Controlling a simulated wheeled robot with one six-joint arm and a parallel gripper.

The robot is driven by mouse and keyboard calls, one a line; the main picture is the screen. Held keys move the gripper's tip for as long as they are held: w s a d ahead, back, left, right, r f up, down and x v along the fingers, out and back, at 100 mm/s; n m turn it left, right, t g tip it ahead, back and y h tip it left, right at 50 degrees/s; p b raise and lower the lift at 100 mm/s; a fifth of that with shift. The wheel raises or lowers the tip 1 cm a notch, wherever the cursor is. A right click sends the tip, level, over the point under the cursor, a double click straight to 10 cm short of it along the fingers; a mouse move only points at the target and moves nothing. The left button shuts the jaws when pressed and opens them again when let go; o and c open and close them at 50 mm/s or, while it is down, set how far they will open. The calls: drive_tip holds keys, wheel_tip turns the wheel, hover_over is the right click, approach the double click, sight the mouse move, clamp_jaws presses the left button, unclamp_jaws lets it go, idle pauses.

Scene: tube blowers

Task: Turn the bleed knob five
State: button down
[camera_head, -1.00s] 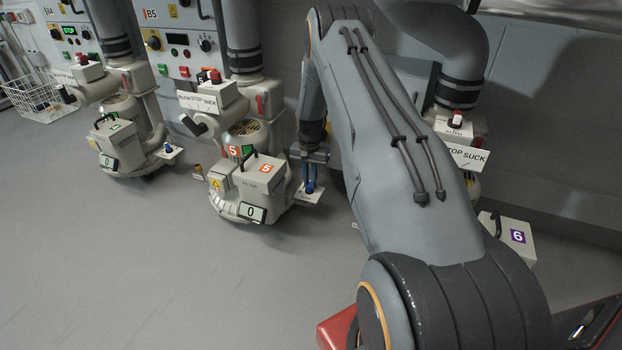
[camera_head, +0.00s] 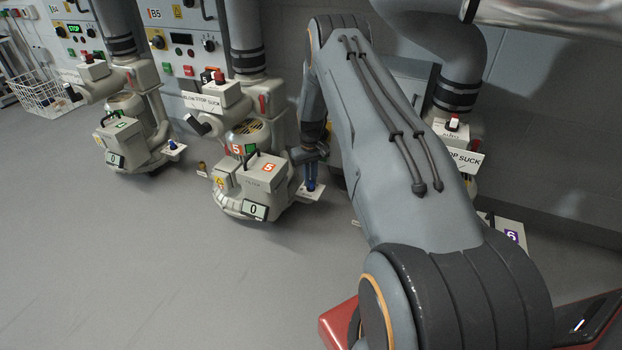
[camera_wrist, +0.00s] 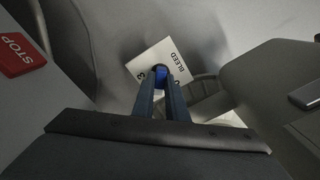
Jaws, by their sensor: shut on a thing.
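The blower marked 5 (camera_head: 258,176) stands on the floor in the middle of the head view. Its bleed knob (camera_wrist: 160,72) is blue and sits on a white plate lettered BLEED (camera_wrist: 176,58). The same knob shows in the head view (camera_head: 311,187) on the white plate at the blower's lower right. My gripper (camera_wrist: 161,82) is shut on the bleed knob, with its two blue fingers on either side. In the head view my gripper (camera_head: 311,175) points down onto the knob. The fingers hide part of the knob.
A blower with a green label (camera_head: 125,140) stands to the left with its own blue knob (camera_head: 172,146). A blower with a purple 6 label (camera_head: 511,236) is partly behind my arm. A wire basket (camera_head: 40,93) is at far left. The floor in front is clear.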

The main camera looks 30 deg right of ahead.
drive_tip(key=shift+w+n, duration=0.15)
drive_tip(key=shift+n, duration=0.15)
drive_tip(key=shift+r, duration=0.1)
drive_tip(key=c, duration=1.8)
unclamp_jaws()
drive_tip(key=shift+o, duration=0.2)
drive_tip(key=shift+r+p, duration=1.4)
drive_tip(key=shift+r, duration=2.45)
